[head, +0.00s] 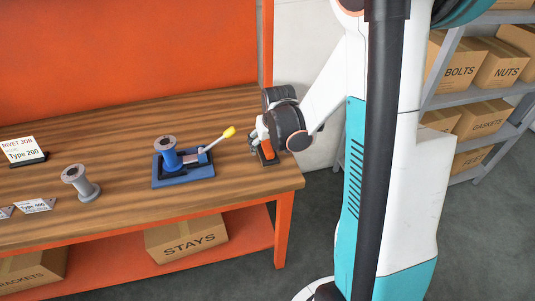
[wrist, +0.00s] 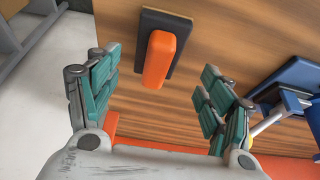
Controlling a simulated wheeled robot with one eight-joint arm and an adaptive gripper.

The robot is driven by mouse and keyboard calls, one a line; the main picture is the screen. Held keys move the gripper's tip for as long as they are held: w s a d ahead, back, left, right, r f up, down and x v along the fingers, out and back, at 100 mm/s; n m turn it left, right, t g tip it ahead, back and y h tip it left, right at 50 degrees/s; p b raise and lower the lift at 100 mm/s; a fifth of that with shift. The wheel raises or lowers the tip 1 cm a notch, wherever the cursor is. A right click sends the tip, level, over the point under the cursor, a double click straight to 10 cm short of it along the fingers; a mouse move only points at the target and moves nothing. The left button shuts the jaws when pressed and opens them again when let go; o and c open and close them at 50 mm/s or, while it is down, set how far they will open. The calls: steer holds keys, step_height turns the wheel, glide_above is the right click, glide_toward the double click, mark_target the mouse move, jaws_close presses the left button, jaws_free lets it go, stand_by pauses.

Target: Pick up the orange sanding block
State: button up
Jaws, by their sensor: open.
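The orange sanding block (wrist: 158,60) has a long orange grip on a dark flat base. It lies on the wooden bench (head: 115,127) near its right end. In the wrist view it sits ahead of my gripper, in line with the gap between the fingers. My gripper (wrist: 162,90) is open and empty, with its teal-padded fingers spread apart. In the head view the sanding block (head: 267,155) shows just below my gripper, which partly hides it. I cannot tell the exact height of the fingers above it.
A grey spool (head: 82,183) and label cards are farther left. The bench's right edge is close to the block. Shelves with boxes (head: 465,63) stand at the right.

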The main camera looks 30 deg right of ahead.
mark_target(268, 147)
steer(key=b+x, duration=0.2)
steer(key=x, duration=0.3)
steer(key=shift+d, duration=0.2)
steer(key=shift+r, duration=0.1)
steer(key=c, duration=1.2)
step_height(268, 147, up, 20)
steer(key=p, duration=0.6)
steer(key=shift+p, duration=0.4)
